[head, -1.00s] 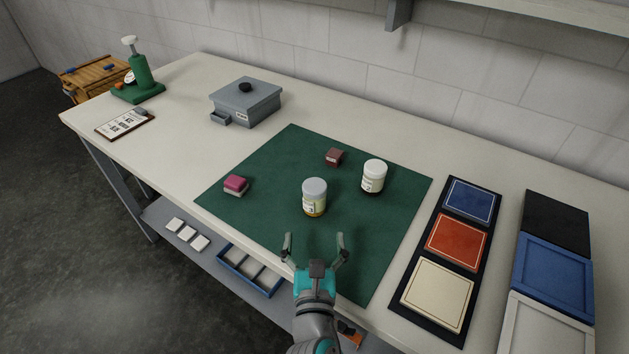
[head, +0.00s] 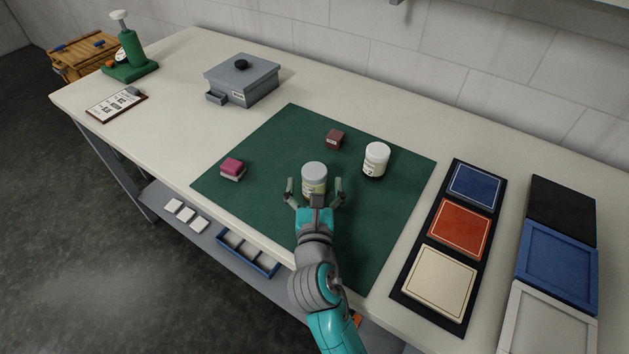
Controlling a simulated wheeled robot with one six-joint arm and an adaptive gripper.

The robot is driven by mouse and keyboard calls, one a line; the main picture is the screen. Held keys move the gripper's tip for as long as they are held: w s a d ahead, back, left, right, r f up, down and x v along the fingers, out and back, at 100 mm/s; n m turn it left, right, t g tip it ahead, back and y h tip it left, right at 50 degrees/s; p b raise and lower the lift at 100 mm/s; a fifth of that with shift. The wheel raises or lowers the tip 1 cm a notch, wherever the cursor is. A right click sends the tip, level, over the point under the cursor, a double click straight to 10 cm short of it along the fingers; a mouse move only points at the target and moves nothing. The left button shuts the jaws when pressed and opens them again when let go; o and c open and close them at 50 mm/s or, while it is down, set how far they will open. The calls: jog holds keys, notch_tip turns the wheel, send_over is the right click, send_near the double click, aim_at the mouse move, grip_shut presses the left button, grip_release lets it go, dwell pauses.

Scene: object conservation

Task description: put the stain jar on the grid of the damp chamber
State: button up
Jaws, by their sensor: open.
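Two jars stand upright on the green mat (head: 258,145). One jar (head: 314,172) has a grey lid and a pale label with some yellow. The other jar (head: 376,159) is white with a dark base and stands behind it to the right. I cannot read the labels to tell which is the stain jar. My gripper (head: 315,188) is open at the grey-lidded jar, with one finger on each side of it; contact is not clear. A grey lidded box (head: 241,80) with a black knob and small drawer, perhaps the damp chamber, stands at the back left. No grid shows.
A dark red cube (head: 335,139) and a pink-topped block (head: 232,168) lie on the mat. Coloured panels (head: 458,235) lie to the right. A clipboard (head: 116,104) and green press (head: 130,55) are at the far left. Bare table lies between box and mat.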

aim_at(315, 173)
jog(key=shift+w, duration=1.75)
jog(key=c, duration=1.6)
